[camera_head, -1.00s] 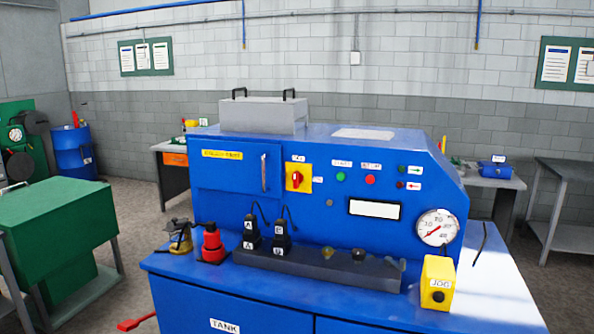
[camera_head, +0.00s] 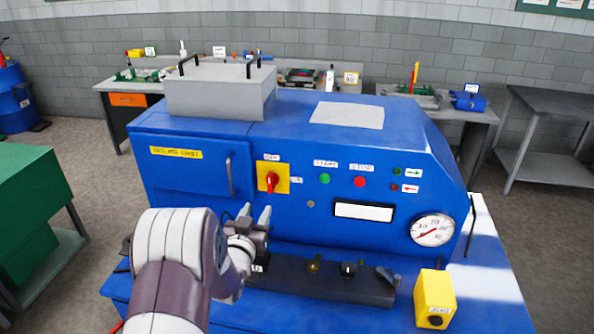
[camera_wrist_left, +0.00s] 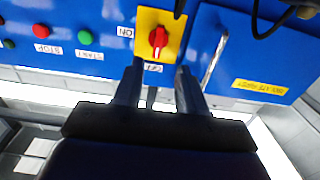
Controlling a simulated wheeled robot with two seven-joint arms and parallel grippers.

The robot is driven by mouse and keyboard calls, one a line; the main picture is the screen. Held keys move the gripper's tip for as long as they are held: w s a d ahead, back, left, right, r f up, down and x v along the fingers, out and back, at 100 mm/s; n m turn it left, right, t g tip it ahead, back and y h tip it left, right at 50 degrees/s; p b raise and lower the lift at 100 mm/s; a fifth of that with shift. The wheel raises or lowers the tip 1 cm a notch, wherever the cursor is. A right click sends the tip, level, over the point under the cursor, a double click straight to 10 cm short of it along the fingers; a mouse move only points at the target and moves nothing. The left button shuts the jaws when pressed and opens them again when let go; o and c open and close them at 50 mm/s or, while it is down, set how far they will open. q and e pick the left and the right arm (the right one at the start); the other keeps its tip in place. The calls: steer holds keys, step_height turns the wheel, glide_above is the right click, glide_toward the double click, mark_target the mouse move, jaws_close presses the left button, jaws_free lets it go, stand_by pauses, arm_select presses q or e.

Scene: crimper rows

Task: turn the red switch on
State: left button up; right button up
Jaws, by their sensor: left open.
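The red switch (camera_head: 271,181) is a rotary knob on a yellow plate (camera_head: 262,170) on the front of the blue machine. In the head view the knob stands roughly upright. The left wrist view shows the knob (camera_wrist_left: 158,37) upside down, with an "ON" label (camera_wrist_left: 125,32) beside the plate. My left gripper (camera_head: 256,213) is open and empty, just below and in front of the switch, apart from it. Its two fingers (camera_wrist_left: 157,82) point at the plate in the left wrist view. My right gripper is not in view.
A green button (camera_head: 325,179) and a red button (camera_head: 360,182) sit right of the switch. A dark rail (camera_head: 320,280) and a yellow box (camera_head: 434,298) stand on the ledge below.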

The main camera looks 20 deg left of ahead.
mark_target(269, 182)
arm_select(q)
steer(key=p+x, duration=0.2)
steer(key=x, duration=0.1)
steer(key=r+p+x, duration=0.1)
steer(key=x, duration=0.3)
steer(key=p+x, duration=0.2)
steer(key=x, duration=0.1)
steer(key=shift+w+r+p, duration=0.2)
steer(key=shift+w+p, duration=0.05)
steer(key=shift+p, duration=0.1)
steer(key=shift+r, duration=0.15)
steer(key=shift+s+d+r, duration=0.25)
steer(key=shift+s+r, duration=0.05)
steer(key=shift+s, duration=0.15)
steer(key=shift+w+a+f, duration=0.1)
steer(key=shift+w+f, duration=0.05)
steer(key=shift+w, duration=0.05)
steer(key=shift+c, duration=0.6)
steer(key=shift+w+a+f, duration=0.1)
steer(key=shift+w+f, duration=0.05)
steer(key=shift+w, duration=0.1)
jaws_close()
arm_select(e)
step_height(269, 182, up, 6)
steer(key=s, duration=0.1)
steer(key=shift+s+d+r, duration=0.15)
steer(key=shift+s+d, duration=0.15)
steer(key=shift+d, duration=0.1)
